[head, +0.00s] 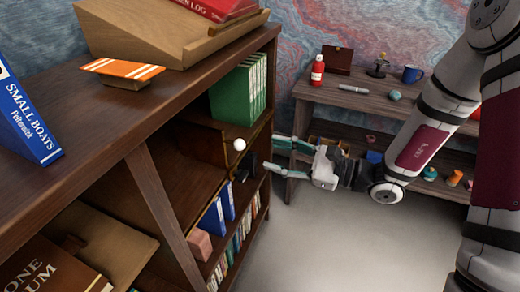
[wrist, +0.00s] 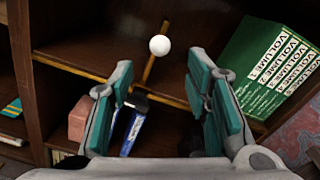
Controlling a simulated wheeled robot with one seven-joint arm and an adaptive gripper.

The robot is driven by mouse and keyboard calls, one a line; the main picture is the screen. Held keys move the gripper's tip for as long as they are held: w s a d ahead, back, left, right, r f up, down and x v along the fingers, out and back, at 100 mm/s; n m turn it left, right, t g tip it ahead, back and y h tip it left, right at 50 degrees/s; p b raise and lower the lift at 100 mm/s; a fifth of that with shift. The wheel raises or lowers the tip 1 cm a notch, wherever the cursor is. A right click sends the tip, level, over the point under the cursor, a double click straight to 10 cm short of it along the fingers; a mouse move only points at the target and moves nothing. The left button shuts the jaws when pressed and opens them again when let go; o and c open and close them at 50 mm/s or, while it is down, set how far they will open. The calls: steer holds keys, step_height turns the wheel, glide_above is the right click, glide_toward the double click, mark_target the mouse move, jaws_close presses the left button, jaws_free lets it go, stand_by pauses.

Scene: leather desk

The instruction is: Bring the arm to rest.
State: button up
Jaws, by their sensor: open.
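My gripper (head: 276,156) is at the middle of the head view, at the end of my arm coming from the right. It is open and points left toward the bookcase (head: 165,108). In the wrist view its two teal-padded fingers (wrist: 160,105) stand wide apart with nothing between the pads. A white ball-shaped knob (head: 239,144) is a little beyond the fingertips; it also shows in the wrist view (wrist: 160,45), beside a thin golden bar. I cannot tell what the knob is fixed to.
Green volumes (head: 238,95) stand on the shelf by my gripper; blue binders (head: 217,218) and a pink block (head: 200,245) are lower. An orange-striped book (head: 123,69) lies on the bookcase top. A side table (head: 345,97) with a red bottle (head: 317,71) stands behind. Floor between is clear.

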steer(key=shift+v, duration=0.8)
steer(key=s+r+n+g+h, duration=0.2)
steer(key=s+r+n+g, duration=0.15)
steer(key=s, duration=0.25)
steer(key=s+a+r+n+g+h, duration=0.1)
steer(key=s+r+n+g, duration=0.1)
steer(key=s+n+g, duration=0.3)
steer(key=s+r+n+g+h, duration=0.1)
steer(key=s+r+n+h, duration=0.15)
steer(key=s, duration=0.45)
steer(key=s+d+r+n+t+h, duration=0.1)
steer(key=s+d+n+t+h, duration=0.15)
steer(key=s+d+h, duration=0.45)
steer(key=s+d+r+n+t+h, duration=0.15)
steer(key=s+d+n+h, duration=0.3)
steer(key=d, duration=0.45)
step_height(320, 180, up, 19)
steer(key=t+p, duration=0.4)
steer(key=p, duration=1.3)
steer(key=shift+d+f, duration=0.15)
steer(key=shift+d, duration=0.05)
